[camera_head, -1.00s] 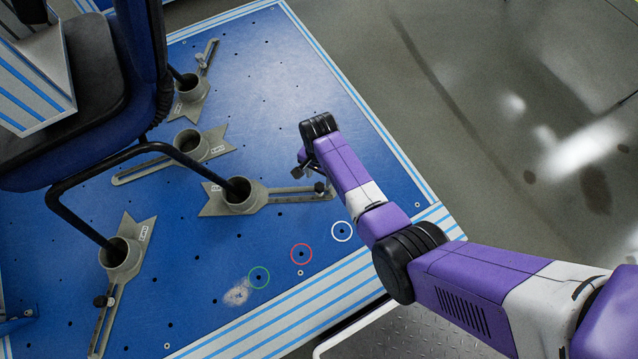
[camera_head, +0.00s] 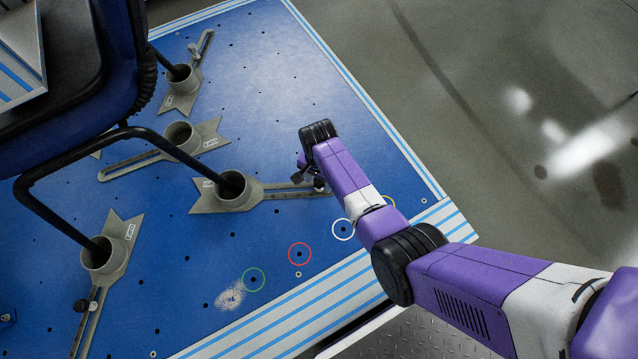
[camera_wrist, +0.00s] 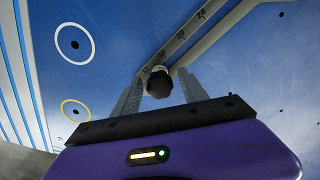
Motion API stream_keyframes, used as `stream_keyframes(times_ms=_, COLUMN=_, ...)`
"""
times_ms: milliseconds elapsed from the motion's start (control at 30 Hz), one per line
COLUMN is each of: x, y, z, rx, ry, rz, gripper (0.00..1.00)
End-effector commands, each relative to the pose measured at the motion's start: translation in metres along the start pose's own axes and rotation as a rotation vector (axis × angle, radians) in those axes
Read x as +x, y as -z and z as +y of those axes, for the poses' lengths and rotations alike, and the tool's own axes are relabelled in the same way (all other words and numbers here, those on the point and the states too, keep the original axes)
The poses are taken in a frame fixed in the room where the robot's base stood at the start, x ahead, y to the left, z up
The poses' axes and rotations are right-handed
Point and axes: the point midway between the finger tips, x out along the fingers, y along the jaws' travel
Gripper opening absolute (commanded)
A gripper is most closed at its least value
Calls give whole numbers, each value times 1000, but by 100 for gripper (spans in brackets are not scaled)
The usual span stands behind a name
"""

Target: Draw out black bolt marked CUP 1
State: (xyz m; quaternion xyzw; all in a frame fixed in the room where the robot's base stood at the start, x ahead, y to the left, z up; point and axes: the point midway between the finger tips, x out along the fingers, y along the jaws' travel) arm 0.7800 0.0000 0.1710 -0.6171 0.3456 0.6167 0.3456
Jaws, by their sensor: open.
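A black bolt (camera_wrist: 158,84) stands in the slotted arm of a grey cup bracket, between my gripper's fingers in the wrist view. Its dark knob also shows in the head view (camera_head: 319,183), just beside my gripper. My gripper (camera_wrist: 161,76) is open, with one finger on each side of the bolt; I cannot tell whether they touch it. The grey cup (camera_head: 231,190) at the other end of this arm holds a black chair leg. Its label is too small to read. My wrist hides part of the gripper in the head view.
Green (camera_head: 253,280), red (camera_head: 299,254), white (camera_head: 343,229) and yellow (camera_head: 390,202) rings mark holes near the striped edge.

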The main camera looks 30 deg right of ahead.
Motion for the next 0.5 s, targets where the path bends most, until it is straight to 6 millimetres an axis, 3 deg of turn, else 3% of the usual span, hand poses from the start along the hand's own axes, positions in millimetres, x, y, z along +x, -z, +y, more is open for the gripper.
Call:
stream_keyframes(times_ms=67, x=0, y=0, z=0, rx=0, ry=0, rz=0, gripper=51)
stream_keyframes(times_ms=333, x=0, y=0, z=0, rx=0, ry=0, rz=0, gripper=0)
stream_keyframes(times_ms=500, x=-2, y=0, z=0, rx=0, ry=0, rz=0, gripper=0)
